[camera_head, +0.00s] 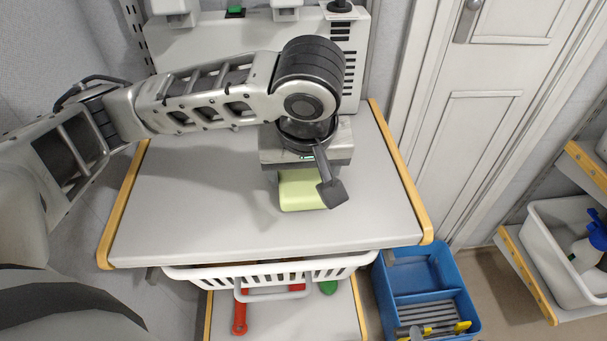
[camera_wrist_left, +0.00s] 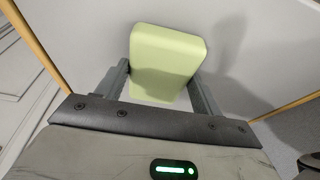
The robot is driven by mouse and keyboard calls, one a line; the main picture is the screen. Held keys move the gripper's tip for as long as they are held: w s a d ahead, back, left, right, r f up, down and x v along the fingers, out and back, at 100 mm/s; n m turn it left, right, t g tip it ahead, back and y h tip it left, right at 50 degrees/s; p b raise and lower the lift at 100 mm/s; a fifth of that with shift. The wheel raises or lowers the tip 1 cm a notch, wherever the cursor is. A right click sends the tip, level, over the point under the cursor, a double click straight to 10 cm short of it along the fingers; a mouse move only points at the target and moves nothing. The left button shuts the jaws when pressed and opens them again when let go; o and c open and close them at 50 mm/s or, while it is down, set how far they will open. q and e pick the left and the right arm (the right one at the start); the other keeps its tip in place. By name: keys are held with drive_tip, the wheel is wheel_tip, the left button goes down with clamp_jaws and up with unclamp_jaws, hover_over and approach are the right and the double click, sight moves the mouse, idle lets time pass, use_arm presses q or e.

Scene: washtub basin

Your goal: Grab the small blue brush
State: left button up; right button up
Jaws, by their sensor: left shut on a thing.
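My left gripper (camera_head: 302,180) points down over the grey worktop and is shut on a pale green block (camera_head: 302,192). In the left wrist view, the block (camera_wrist_left: 166,60) sits between the two grey fingers, one on each side. Its lower face is hidden, so I cannot tell whether it touches the worktop or whether it has bristles. I see no small blue brush in either view. My right gripper is not in view.
The grey worktop (camera_head: 190,205) has wooden side edges and is otherwise clear. A machine (camera_head: 215,45) stands behind it. Below are a white basket (camera_head: 270,275) and a blue crate (camera_head: 425,283). A white bin (camera_head: 558,262) with a bottle stands at right.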

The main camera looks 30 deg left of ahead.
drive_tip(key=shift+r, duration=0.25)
use_arm(q)
drive_tip(key=shift+f, duration=0.1)
drive_tip(key=o, duration=1.1)
drive_tip(key=shift+o, duration=0.2)
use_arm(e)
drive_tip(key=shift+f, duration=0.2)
use_arm(q)
drive_tip(key=p+v, duration=0.4)
drive_tip(key=v, duration=0.8)
drive_tip(key=shift+p, duration=0.4)
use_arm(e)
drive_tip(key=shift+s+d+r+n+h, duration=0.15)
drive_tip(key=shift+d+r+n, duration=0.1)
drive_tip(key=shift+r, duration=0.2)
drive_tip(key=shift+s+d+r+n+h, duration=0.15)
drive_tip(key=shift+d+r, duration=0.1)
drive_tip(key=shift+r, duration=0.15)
